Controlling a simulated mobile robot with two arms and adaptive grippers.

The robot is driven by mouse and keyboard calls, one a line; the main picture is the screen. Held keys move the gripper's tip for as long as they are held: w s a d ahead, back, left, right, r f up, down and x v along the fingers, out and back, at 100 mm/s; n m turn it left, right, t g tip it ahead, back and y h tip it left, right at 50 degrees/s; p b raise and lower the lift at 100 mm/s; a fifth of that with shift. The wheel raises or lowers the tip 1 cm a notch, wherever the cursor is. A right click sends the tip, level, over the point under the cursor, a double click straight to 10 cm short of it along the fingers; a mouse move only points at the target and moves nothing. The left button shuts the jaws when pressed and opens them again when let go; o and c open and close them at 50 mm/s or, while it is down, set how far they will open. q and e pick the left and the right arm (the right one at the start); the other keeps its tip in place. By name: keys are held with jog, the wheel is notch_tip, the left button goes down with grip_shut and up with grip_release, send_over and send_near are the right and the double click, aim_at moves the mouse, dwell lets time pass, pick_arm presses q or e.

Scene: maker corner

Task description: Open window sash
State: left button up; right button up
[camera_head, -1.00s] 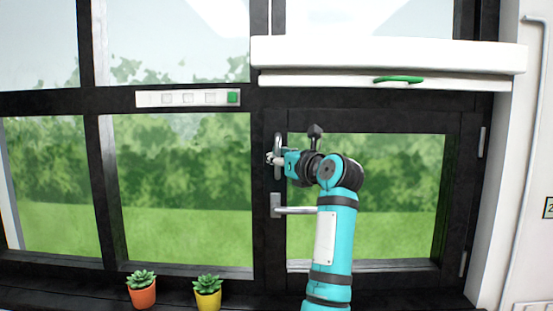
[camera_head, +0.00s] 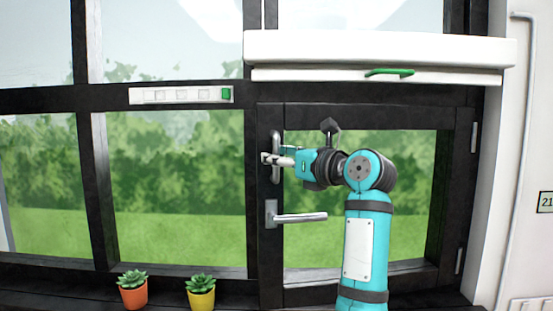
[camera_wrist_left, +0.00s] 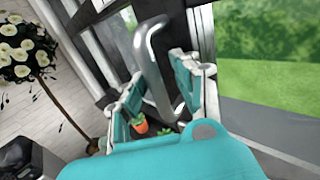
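The window sash is the right-hand black-framed pane (camera_head: 360,115), with a silver vertical pull handle (camera_head: 276,138) and a silver lever handle (camera_head: 300,217) below it, lying level. The sash's left edge stands slightly proud of the fixed frame, so it looks a little ajar. My left gripper (camera_head: 268,159) is at the pull handle. The exact contact is partly hidden. My right gripper is not in view.
A white blind box (camera_head: 380,50) with a green handle (camera_head: 390,72) hangs above the sash. A switch strip (camera_head: 180,95) is on the frame to the left. Two potted plants, orange (camera_head: 133,295) and yellow (camera_head: 201,297), stand on the sill left of the sash.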

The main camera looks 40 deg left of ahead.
pick_arm(q)
jog(key=shift+o, duration=0.4)
jog(key=shift+s+a, duration=0.1)
jog(key=shift+a, duration=0.05)
jog(key=d, duration=0.7)
jog(key=shift+s+d, duration=0.25)
jog(key=shift+s, duration=0.1)
jog(key=shift+f, duration=0.1)
